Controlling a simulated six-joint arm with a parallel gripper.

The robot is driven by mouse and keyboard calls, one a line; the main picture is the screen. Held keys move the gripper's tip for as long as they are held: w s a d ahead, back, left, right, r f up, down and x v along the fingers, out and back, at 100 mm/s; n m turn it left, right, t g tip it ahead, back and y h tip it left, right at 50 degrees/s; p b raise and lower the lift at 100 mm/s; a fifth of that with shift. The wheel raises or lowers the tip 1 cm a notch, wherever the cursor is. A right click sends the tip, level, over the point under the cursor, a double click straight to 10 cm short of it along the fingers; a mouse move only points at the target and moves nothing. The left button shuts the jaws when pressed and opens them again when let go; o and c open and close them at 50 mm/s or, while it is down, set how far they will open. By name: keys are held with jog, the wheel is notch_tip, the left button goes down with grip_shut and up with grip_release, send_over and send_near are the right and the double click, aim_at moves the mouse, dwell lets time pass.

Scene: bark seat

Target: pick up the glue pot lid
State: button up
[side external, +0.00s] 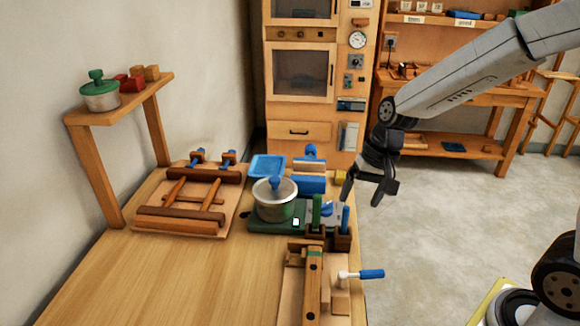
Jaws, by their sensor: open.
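A metal pot (274,206) stands upright on a green base (265,227) with a small lit display, near the right side of the bench. A second pot (101,100) on the raised shelf has a green lid (97,87) with a green knob. Which of them is the glue pot is not marked. My gripper (362,198) is open and empty, fingers pointing down. It is to the right of the metal pot, apart from both lids, near the bench's right edge.
Green- and blue-handled tools (317,210) stand in wooden holders between the metal pot and my gripper. A blue tray (267,167) and blue roller (310,183) lie behind the pot. A wooden frame (188,205) lies left. A blue-handled clamp (330,280) is in front. The bench's front left (180,285) is clear.

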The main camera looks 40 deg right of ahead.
jog(key=w+m+t+y, duration=0.1)
jog(key=w+m+y, duration=0.5)
jog(key=w+m, duration=0.55)
jog(key=m+t+y, duration=0.4)
jog(key=m, duration=0.1)
send_near(277, 178)
notch_tip(277, 178, up, 6)
jog(key=a, duration=0.2)
jog(key=shift+w+a+f, duration=0.7)
jog(key=shift+a+f, duration=0.4)
jog(key=shift+f, duration=0.55)
jog(key=shift+w+a+f, duration=0.7)
jog(key=shift+a+f, duration=0.35)
jog(key=shift+f, duration=0.65)
jog(key=shift+w+a+f, duration=0.7)
jog(key=shift+a+f, duration=0.4)
jog(key=shift+f, duration=0.55)
grip_shut()
